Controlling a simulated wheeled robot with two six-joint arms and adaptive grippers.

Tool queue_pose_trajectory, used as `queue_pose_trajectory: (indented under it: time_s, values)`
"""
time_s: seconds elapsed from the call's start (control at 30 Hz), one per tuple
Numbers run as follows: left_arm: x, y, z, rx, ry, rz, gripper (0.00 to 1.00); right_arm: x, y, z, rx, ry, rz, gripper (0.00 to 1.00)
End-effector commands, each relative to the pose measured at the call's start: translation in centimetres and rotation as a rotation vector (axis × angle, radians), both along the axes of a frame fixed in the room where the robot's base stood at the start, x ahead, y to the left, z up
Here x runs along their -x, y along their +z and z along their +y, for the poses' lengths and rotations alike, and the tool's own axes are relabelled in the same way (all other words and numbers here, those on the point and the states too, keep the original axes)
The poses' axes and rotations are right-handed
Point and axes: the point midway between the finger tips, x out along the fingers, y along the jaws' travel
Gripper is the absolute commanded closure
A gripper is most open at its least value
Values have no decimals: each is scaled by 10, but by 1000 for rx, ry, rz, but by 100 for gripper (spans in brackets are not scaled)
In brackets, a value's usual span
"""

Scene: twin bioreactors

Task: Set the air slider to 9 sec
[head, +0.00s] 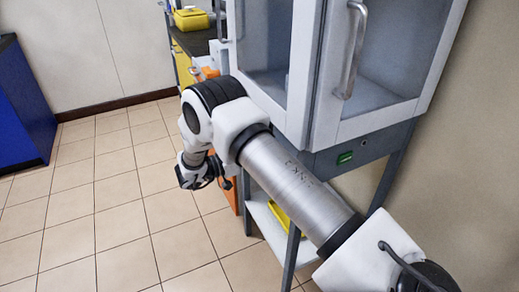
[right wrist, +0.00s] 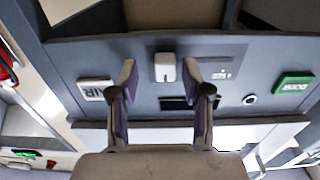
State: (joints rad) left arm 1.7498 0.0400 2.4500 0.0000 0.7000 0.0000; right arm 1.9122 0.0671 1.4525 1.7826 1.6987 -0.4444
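In the right wrist view a small white slider knob (right wrist: 165,67) sits on the grey front panel (right wrist: 225,58). My right gripper (right wrist: 160,70) is open, with one finger on each side of the knob and a visible gap on both sides. A dark display (right wrist: 178,103) lies below the knob, partly covered by the right finger. The slider's value is not readable. In the head view my right arm reaches left across the cabinet; its fingers cannot be made out. My left gripper is not in view.
A green DOOR label (right wrist: 293,84) and a round button (right wrist: 249,99) are right of the slider. In the head view the glass-doored cabinet (head: 305,75) stands close behind my arm. A blue cabinet (head: 22,100) stands far left. The tiled floor (head: 110,220) between is clear.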

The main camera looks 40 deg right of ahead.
Motion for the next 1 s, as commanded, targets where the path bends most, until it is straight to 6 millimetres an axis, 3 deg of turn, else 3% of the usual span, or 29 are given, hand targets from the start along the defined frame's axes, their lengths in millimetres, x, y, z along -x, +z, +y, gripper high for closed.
queue_pose_trajectory:
  time_s: [0.27, 0.7, 1.0]
  values:
    - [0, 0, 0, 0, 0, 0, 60, -4, 1, 10, 3, 4, -1, 52]
    - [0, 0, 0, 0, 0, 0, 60, -34, 0, 104, 1, 3, -2, 52]
    - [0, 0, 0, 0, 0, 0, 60, -36, 0, 115, 0, 0, 0, 52]
